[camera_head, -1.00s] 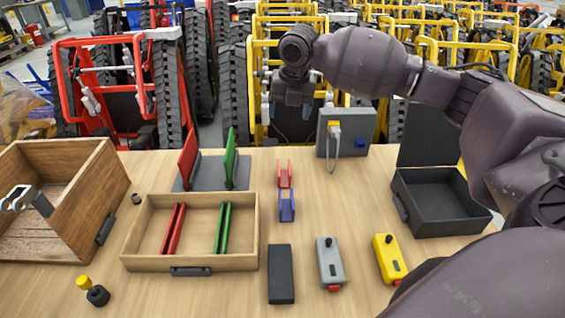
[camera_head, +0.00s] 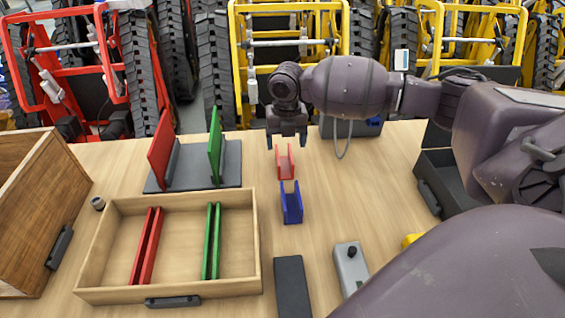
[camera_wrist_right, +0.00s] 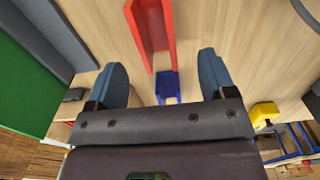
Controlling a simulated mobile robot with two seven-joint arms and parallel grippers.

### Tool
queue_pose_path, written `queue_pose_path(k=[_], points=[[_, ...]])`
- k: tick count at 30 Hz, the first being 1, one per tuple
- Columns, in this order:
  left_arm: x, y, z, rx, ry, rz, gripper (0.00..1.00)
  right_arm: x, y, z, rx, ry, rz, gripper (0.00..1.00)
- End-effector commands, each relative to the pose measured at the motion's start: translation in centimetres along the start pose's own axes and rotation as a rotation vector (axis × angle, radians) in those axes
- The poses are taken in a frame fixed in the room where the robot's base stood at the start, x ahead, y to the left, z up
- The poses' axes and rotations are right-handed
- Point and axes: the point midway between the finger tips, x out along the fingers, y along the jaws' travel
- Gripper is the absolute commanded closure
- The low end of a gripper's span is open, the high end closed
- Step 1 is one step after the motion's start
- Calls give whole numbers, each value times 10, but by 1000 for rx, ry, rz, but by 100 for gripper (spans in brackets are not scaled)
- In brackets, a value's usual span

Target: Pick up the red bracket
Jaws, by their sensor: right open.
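The red bracket (camera_head: 285,163) is a small U-shaped channel on the wooden table, just behind a similar blue bracket (camera_head: 292,203). My right gripper (camera_head: 287,142) points down with fingers apart and empty, appearing just behind the red bracket in the head view. In the right wrist view the red bracket (camera_wrist_right: 150,30) lies at the top centre, beyond the gap between the open fingers (camera_wrist_right: 160,76). The blue bracket (camera_wrist_right: 167,87) shows between them there. I cannot tell the exact height above the table. My left gripper is not in view.
A wooden tray (camera_head: 190,292) with red and green strips stands at left. Behind it is a grey base (camera_head: 195,178) with upright red and green plates. A black box (camera_head: 283,285), a grey control box (camera_head: 350,268) and a dark open case (camera_head: 432,188) lie around.

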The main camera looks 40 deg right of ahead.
Motion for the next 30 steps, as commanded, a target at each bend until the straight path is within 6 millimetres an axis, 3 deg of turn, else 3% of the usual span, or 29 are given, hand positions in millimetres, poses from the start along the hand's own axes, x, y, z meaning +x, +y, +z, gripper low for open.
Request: queue_pose_path(k=[1, 8, 18, 26, 30], points=[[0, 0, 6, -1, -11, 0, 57, 11, 0, 0, 0, 5, -3, 23], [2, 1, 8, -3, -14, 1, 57, 23, 1, 0, 0, 2, -1, 23], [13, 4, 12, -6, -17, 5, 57, 67, 4, 0, 0, 5, -3, 23], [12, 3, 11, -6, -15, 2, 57, 69, 4, 1, 0, 0, 0, 23], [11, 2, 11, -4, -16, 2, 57, 69, 4, 1, 0, 0, 0, 40]])
